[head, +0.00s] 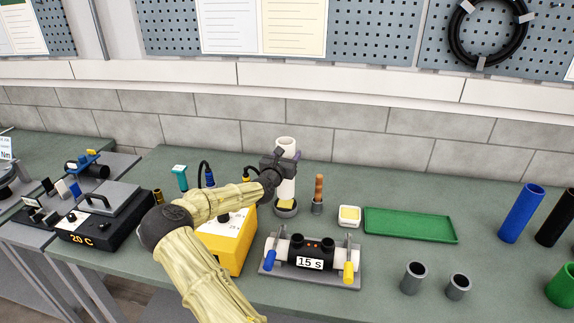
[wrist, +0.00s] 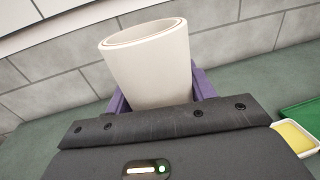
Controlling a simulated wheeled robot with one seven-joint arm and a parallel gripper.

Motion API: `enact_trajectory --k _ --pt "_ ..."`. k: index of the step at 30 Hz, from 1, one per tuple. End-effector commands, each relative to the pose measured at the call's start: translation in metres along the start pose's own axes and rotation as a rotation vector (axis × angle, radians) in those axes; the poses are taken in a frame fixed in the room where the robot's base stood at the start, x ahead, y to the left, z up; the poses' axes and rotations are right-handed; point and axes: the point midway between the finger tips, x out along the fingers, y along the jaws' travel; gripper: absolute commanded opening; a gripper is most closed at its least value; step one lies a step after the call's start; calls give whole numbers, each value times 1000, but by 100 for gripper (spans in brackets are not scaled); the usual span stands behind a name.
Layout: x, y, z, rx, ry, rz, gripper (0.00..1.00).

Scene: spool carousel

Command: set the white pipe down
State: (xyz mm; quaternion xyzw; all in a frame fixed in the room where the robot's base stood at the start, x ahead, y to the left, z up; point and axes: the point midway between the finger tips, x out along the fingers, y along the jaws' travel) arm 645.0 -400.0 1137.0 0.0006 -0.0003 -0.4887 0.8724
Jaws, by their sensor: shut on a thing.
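The white pipe (head: 286,185) stands upright at the back of the green bench in the head view. My gripper (head: 284,156) is shut on it near its upper part, and the pipe's open top rises above the jaws. In the wrist view the white pipe (wrist: 152,65) fills the space between the purple fingers of my gripper (wrist: 160,88), tilted in the picture. The pipe's lower end is close to a grey cup with a yellow piece (head: 286,207); I cannot tell whether it touches the bench.
A wooden-handled tool in a grey holder (head: 318,205), a white dish with a yellow sponge (head: 350,216) and a green tray (head: 410,225) are to the right. A yellow box (head: 228,243) and a clamp fixture marked 15 S (head: 310,262) stand in front. Bench right of the fixture is partly clear.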

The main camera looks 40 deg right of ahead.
Motion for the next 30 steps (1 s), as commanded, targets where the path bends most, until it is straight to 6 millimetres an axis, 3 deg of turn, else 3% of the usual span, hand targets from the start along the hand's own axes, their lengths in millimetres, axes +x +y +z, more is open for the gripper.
enact_trajectory --k 7,15,26,27,30 --pt "0 0 -3 -1 -1 0 8" --pt "1 -1 -35 0 -1 -1 8" --pt "0 0 -40 0 -2 0 8" --pt "0 0 -40 0 0 0 58" --pt "0 0 -40 0 0 0 76"
